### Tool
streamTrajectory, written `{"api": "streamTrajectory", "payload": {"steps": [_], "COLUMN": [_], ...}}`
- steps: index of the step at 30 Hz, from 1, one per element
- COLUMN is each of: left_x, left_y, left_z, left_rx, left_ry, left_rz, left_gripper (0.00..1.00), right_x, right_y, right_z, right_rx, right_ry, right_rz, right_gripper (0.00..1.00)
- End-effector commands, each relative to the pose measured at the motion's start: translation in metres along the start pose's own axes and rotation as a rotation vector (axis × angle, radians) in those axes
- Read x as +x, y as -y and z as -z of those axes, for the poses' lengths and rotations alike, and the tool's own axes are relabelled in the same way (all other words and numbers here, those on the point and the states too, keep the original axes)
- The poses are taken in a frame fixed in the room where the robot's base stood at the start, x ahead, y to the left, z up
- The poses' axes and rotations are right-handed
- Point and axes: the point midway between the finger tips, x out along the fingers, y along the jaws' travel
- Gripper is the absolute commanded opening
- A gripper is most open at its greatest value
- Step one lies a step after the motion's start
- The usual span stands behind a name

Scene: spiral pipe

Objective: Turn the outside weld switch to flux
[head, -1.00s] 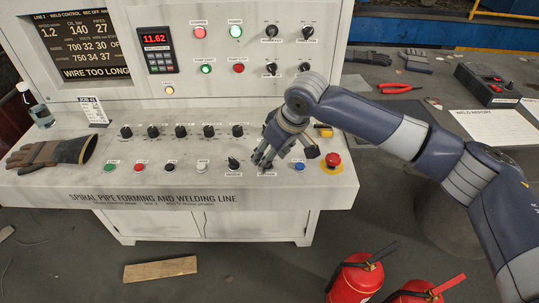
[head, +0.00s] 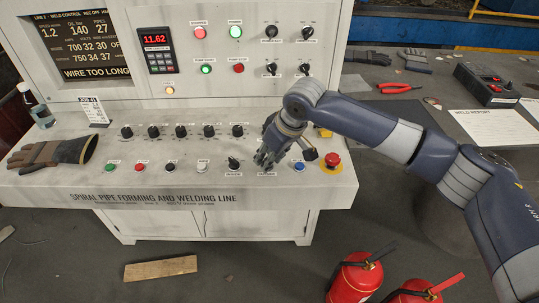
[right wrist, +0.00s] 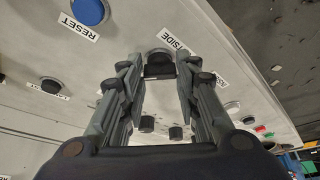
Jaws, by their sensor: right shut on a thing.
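The outside weld switch (right wrist: 159,66) is a black knob on the sloped console panel. In the right wrist view it sits between my fingertips, beside a label partly reading "TSIDE". My right gripper (right wrist: 160,76) is shut on this knob. In the head view my right gripper (head: 267,160) reaches down to the front row of controls and hides the knob; only its label (head: 267,174) shows below. The knob's pointer direction and its position marks cannot be read. My left gripper is not in view.
A similar black selector (head: 234,163) stands just left of my gripper. A blue reset button (head: 299,167) and a red emergency stop (head: 333,160) are to its right. Black knobs (head: 181,131) line the row behind. A work glove (head: 52,155) lies at the console's left.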

Motion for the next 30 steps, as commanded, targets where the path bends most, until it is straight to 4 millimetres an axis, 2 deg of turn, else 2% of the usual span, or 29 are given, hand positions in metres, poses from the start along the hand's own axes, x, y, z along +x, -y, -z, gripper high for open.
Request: {"api": "streamTrajectory", "payload": {"steps": [6, 15, 30], "left_x": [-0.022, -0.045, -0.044], "left_y": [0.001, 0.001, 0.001], "left_z": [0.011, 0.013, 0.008], "left_rx": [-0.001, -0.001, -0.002], "left_ry": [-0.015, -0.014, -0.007], "left_rz": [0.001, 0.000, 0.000], "left_gripper": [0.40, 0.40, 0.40], "right_x": [-0.004, -0.001, 0.002], "right_y": [0.000, -0.002, -0.005], "right_z": [0.002, 0.002, 0.002], "right_rx": [-0.094, -0.320, -0.632], "right_ry": [0.001, 0.001, -0.001], "right_rz": [0.045, 0.140, 0.267], "right_gripper": [0.06, 0.06, 0.06]}}
